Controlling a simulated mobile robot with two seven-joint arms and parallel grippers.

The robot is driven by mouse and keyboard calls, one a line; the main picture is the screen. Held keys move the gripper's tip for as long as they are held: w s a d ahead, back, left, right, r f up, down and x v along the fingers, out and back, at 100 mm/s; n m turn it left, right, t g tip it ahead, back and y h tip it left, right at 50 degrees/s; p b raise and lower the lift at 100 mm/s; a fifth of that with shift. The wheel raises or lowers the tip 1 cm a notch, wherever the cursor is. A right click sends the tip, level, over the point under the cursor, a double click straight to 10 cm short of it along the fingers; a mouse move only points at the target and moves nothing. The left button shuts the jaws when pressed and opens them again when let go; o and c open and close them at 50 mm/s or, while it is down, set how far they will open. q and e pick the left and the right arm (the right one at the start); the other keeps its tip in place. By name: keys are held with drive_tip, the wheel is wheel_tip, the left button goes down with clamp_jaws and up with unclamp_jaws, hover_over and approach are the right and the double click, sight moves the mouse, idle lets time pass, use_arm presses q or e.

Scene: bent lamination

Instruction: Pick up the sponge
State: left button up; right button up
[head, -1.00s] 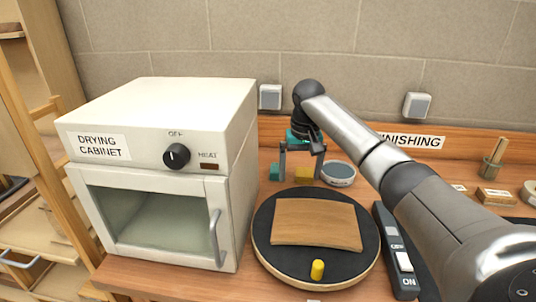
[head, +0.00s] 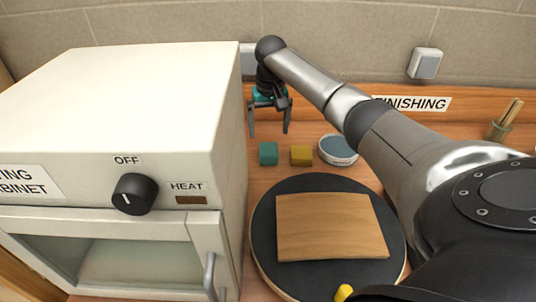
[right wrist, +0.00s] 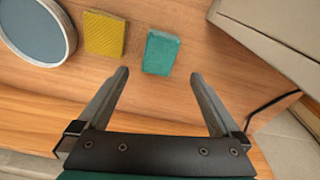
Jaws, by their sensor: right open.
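Two small blocks lie side by side on the bench: a teal one (head: 268,153) and a mustard-yellow one (head: 301,155). Both look rough-textured, and I cannot tell for certain which is the sponge. My right gripper (head: 269,133) is open and empty, pointing down behind and above the teal block. In the right wrist view the teal block (right wrist: 161,52) sits just beyond the gap between the fingertips (right wrist: 160,74), and the yellow block (right wrist: 104,34) lies left of it. My left gripper is not in view.
The white drying cabinet (head: 120,105) stands close on the left. A round blue-grey tin (head: 338,149) is right of the blocks. In front are a black turntable (head: 265,205) with a curved wood piece (head: 330,225) and a yellow peg (head: 343,293).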

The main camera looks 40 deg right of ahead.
sight(269, 148)
drive_tip(key=f, duration=0.3)
drive_tip(key=shift+w+d+f, duration=0.1)
drive_tip(key=shift+w, duration=0.1)
wheel_tip(269, 148, down, 5)
drive_tip(key=shift+w+d+f+b, duration=0.1)
drive_tip(key=shift+b, duration=0.8)
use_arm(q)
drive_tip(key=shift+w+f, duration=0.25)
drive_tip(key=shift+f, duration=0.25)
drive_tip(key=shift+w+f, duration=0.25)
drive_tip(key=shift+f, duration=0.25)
use_arm(e)
drive_tip(key=shift+c, duration=0.4)
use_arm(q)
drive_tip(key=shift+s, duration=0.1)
use_arm(e)
drive_tip(key=c, duration=1.2)
